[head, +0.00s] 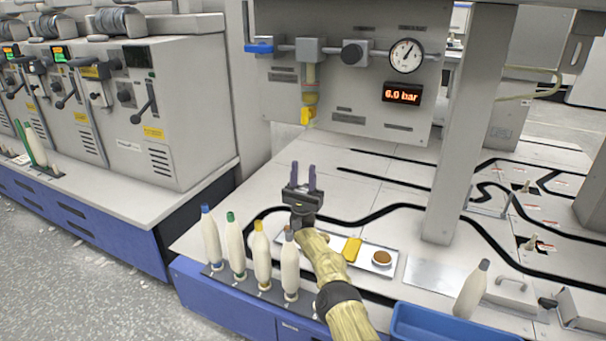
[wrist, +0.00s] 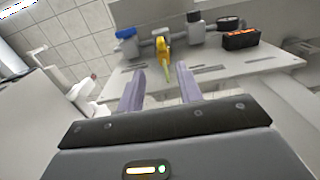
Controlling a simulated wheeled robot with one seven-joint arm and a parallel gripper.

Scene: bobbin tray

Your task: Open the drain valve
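A yellow drain valve (head: 307,116) hangs at the bottom of the amber filter bowl (head: 310,92) on the grey wall panel. It also shows in the wrist view as a yellow piece (wrist: 163,48), beyond and between my fingertips. A blue handle (head: 259,48) sits on the pipe at the panel's left end, and also shows in the wrist view (wrist: 126,33). My gripper (head: 302,169) is open and empty, above the white bench and apart from the valve, lower and nearer. Its two purple fingers (wrist: 159,78) stand apart in the wrist view.
A gauge (head: 407,56) and a "6.0 bar" display (head: 402,93) are on the panel. Several bobbins (head: 237,245) stand along the bench's front. A small tray (head: 345,238) lies beside my arm. A grey post (head: 458,130) rises at right. The bench below the panel is mostly clear.

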